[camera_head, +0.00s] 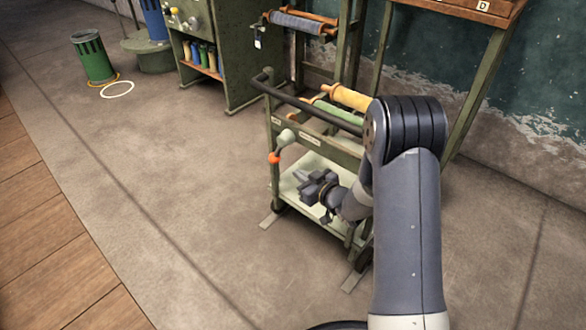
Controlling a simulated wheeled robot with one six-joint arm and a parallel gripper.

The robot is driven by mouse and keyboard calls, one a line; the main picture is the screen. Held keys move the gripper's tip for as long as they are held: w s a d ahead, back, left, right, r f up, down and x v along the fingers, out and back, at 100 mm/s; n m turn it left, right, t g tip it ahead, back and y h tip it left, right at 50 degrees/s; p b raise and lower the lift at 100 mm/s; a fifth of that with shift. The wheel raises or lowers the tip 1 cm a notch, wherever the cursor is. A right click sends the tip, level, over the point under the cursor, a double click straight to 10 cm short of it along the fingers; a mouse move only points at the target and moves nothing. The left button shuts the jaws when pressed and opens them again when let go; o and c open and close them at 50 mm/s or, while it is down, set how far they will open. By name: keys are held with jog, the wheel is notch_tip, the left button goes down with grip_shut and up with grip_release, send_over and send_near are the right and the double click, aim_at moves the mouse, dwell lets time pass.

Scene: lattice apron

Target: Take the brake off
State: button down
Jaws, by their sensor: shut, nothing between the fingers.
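A green metal trolley (325,152) stands on the concrete floor, with a black push bar (300,104) along its top. On its left end post there is an orange piece (274,158) and, just above it, a pale rounded knob (285,138). These may be parts of the brake lever, but I cannot tell for sure. My gripper (304,186) is shut and empty. It appears in front of the trolley's pale lower shelf, below and right of the orange piece and apart from it. My arm hides the trolley's right part.
Rolls of yellow (351,97) and green material lie on the trolley. A green cabinet (228,52) and a rack with a grey roll (299,23) stand behind. A green bin (94,58) is at far left.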

jog(key=p+v, duration=0.1)
jog(key=v, duration=0.4)
jog(key=shift+s+d+f, duration=0.1)
jog(key=shift+s+d, duration=0.15)
jog(key=shift+d, duration=0.05)
jog(key=shift+w+a, duration=0.1)
